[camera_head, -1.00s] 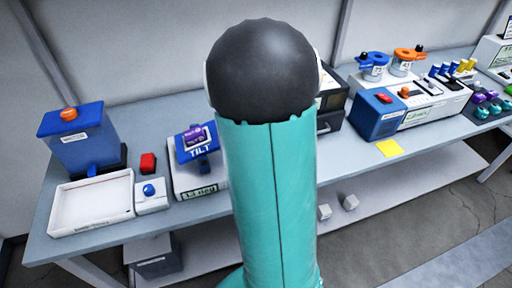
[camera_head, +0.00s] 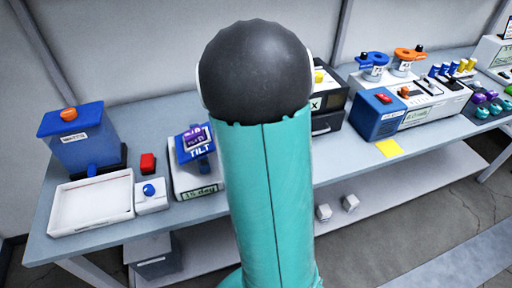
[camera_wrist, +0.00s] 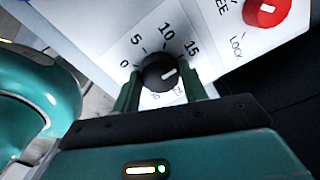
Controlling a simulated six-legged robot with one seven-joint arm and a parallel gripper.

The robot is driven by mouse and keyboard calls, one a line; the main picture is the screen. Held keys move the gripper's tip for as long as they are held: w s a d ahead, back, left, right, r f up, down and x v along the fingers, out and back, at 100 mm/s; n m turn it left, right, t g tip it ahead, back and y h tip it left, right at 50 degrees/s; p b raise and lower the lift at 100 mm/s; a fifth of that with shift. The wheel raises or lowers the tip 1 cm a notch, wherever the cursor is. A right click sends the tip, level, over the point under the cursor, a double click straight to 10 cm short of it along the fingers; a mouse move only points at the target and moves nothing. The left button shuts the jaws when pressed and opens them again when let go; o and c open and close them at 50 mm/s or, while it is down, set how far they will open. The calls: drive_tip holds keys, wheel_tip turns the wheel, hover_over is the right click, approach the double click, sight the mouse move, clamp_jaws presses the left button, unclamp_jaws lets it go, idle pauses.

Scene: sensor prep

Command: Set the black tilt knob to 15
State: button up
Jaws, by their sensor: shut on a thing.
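In the wrist view the black tilt knob (camera_wrist: 156,77) sits on a white panel, with 0, 5, 10 and 15 printed around it. My gripper (camera_wrist: 160,86) has its two green fingers shut on the knob's sides. The knob's white mark points right, toward the side of the dial below the 15; lower numbers are partly hidden. In the head view the blue TILT unit (camera_head: 196,146) stands on a base with a small degree readout (camera_head: 201,192), too blurred to read surely. My arm hides the knob and gripper there.
A red knob (camera_wrist: 266,12) marked FREE and LOCK is on the panel at upper right in the wrist view.

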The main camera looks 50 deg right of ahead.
drive_tip(key=o, duration=1)
wheel_tip(320, 180, up, 14)
drive_tip(key=shift+s+f, duration=0.1)
drive_tip(key=shift+s, duration=0.05)
idle(0.3)
